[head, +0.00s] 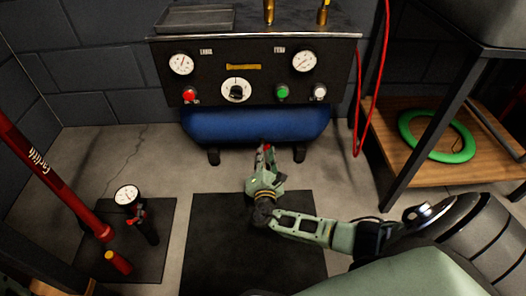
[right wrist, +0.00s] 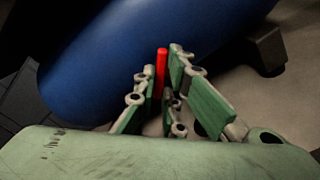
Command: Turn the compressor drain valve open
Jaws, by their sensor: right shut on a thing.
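The compressor has a blue tank (head: 225,124) under a dark control panel (head: 262,60); the tank fills the upper part of the right wrist view (right wrist: 110,60). The drain valve shows as a small red lever (right wrist: 161,70) below the tank, upright in the wrist picture. In the head view only a small red bit of it (head: 267,147) shows at my fingertips. My right gripper (head: 265,152) reaches the underside of the tank and is shut on the red lever, with a finger on each side (right wrist: 163,88). The valve body is hidden. My left gripper is not in view.
The panel carries gauges (head: 181,64), a dial (head: 236,90) and coloured buttons. Tank feet (head: 299,153) stand close beside my right gripper. A red hose (head: 358,140) hangs at right near a wooden shelf (head: 400,165). A pump (head: 145,225) stands at left.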

